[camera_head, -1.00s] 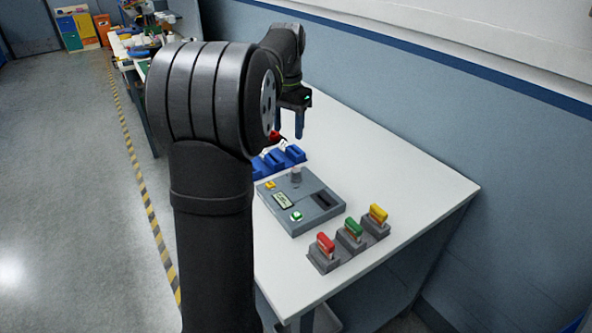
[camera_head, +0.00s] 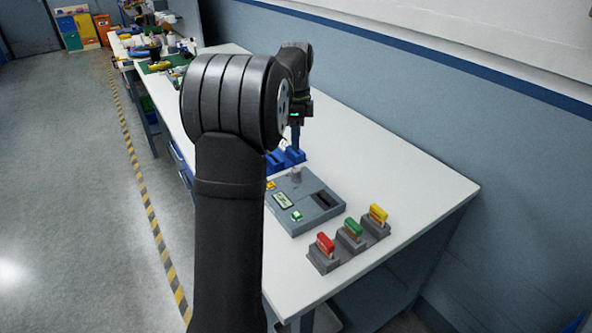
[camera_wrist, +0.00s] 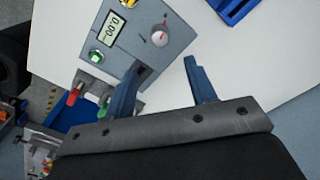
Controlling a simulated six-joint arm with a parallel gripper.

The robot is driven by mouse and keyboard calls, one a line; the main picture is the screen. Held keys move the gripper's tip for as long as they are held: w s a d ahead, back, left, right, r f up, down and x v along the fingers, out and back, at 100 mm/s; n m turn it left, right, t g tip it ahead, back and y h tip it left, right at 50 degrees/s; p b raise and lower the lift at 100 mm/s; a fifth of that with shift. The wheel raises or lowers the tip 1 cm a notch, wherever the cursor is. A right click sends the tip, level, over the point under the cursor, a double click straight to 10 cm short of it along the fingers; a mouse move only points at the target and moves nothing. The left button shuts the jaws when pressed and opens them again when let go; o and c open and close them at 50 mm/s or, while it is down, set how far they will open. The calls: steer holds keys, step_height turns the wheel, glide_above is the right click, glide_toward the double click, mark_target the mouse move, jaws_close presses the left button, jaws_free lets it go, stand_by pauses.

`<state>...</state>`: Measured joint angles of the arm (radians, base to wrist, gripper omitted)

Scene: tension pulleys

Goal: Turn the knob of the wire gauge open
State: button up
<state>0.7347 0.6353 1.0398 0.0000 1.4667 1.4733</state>
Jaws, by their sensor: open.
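The wire gauge (camera_head: 312,213) is a flat grey box on the white table, with a display (camera_head: 283,200), a green button (camera_head: 296,215) and a dark slot. Its knob (camera_head: 296,174), pale and round, stands upright at the back of the box. In the wrist view the knob (camera_wrist: 160,38) has a red mark, and the display (camera_wrist: 113,27) seems to read 0.00. My gripper (camera_wrist: 160,68) is open and empty, its blue fingers apart. In the head view it (camera_head: 296,148) hangs above and just behind the knob, not touching it; one finger mostly hides the other.
Blue holders (camera_head: 284,160) stand close behind the gauge, near my gripper. Red (camera_head: 325,244), green (camera_head: 353,228) and yellow (camera_head: 378,214) handled pieces stand in grey blocks in front of it. The table is clear to the right, towards the wall.

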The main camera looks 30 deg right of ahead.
mark_target(296, 169)
step_height(296, 169, down, 12)
steer(key=shift+f, duration=0.2)
steer(key=c, duration=1)
